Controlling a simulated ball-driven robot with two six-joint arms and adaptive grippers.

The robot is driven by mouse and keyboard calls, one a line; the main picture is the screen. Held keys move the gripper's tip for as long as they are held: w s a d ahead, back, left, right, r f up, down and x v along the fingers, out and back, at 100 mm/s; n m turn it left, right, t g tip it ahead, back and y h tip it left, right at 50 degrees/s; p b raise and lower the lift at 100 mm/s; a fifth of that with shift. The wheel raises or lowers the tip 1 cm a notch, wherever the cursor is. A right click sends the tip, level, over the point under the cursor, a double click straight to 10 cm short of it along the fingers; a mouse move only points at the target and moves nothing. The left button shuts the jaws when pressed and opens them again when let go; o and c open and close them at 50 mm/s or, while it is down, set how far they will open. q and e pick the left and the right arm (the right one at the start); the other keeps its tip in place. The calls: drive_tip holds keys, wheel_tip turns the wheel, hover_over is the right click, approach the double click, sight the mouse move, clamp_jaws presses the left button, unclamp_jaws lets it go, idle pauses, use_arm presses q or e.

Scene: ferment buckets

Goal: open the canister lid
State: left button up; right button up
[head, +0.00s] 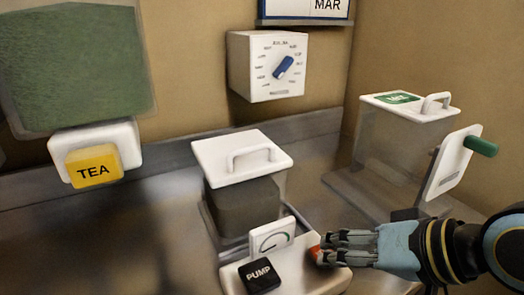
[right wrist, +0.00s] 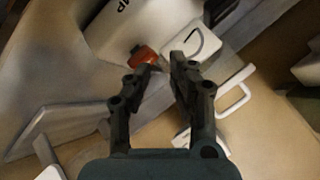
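A see-through canister (head: 245,208) with dark contents stands in the middle of the head view. Its white lid (head: 240,155) with a looped handle lies flat on top. A second clear container (head: 398,145) at the right has a white lid (head: 412,106) with a handle and green label. My right gripper (head: 322,248) is low in front, right of the first canister, beside a small orange part (head: 313,252) on the white pump base. In the right wrist view its fingertips (right wrist: 163,64) stand slightly apart with nothing clearly between them. The orange part (right wrist: 144,55) shows just past them. My left gripper is out of view.
The pump base (head: 318,281) carries a gauge (head: 272,238) and a black PUMP block (head: 259,275). A white plate with a green knob (head: 481,146) stands at the right. The left counter is clear.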

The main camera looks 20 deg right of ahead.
sight(255, 150)
drive_tip(key=w+a+r+m+t+y, duration=0.2)
drive_tip(key=w+r+m+t+y, duration=0.25)
drive_tip(key=w+r+m, duration=0.5)
drive_tip(key=shift+n+t, duration=0.25)
drive_tip(key=shift+n, duration=0.5)
drive_tip(key=x, duration=0.3)
drive_tip(key=r+x, duration=0.1)
drive_tip(key=x, duration=0.2)
drive_tip(key=a+p+x, duration=0.1)
drive_tip(key=x, duration=0.2)
drive_tip(key=shift+s+a+r, duration=0.1)
drive_tip(key=shift+r, duration=0.05)
drive_tip(key=shift+c, duration=0.3)
clamp_jaws()
